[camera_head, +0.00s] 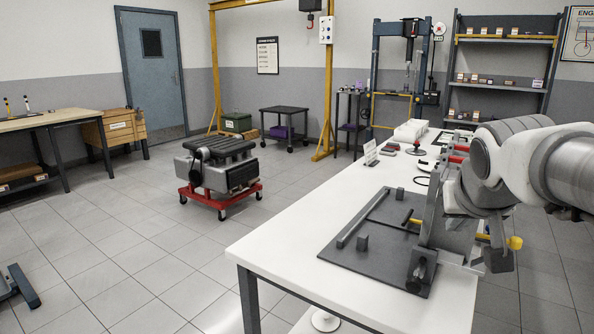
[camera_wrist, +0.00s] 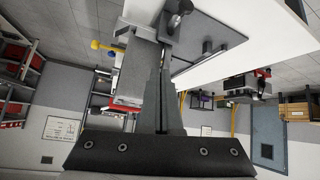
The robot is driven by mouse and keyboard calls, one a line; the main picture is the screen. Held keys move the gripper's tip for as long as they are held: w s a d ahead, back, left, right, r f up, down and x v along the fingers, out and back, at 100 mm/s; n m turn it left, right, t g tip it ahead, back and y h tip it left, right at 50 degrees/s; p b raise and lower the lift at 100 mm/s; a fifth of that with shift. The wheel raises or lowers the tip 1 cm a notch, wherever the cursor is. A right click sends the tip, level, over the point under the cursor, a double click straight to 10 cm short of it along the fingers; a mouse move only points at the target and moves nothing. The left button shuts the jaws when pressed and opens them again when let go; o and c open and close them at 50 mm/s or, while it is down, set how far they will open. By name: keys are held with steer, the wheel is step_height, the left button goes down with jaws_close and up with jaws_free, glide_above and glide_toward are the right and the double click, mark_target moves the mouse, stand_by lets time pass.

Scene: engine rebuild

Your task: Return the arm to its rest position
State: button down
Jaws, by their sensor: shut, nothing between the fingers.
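In the head view my arm reaches in from the right over the front right part of the white workbench (camera_head: 290,252). My gripper (camera_wrist: 163,75) shows in the wrist view as a dark bolted palm with two narrow fingers together. It is shut and empty. In the head view the gripper is hard to tell from the grey upright parts beneath my wrist. A dark fixture plate (camera_head: 350,250) lies on the bench below and left of my wrist; it also shows in the wrist view (camera_wrist: 212,58).
A yellow handle (camera_head: 515,242) is close to my wrist on the right. White boxes (camera_head: 410,131) and small parts lie farther back on the bench. An engine block (camera_head: 222,168) on a red dolly stands on open floor. A press (camera_head: 402,75) and shelves (camera_head: 505,75) line the back.

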steer(key=s+a+f+n+g+y, duration=0.1)
steer(key=s+a+f+n+y, duration=0.1)
steer(key=s+a+f, duration=0.5)
steer(key=s+a+f+n+g+y, duration=0.15)
steer(key=s+a+f, duration=0.3)
steer(key=s, duration=0.45)
step_height(320, 180, up, 24)
steer(key=p, duration=2.3)
steer(key=shift+w+f+m, duration=0.15)
steer(key=shift+w+m, duration=0.15)
steer(key=shift+m, duration=0.05)
steer(key=shift+d+h, duration=0.1)
steer(key=shift+h, duration=0.15)
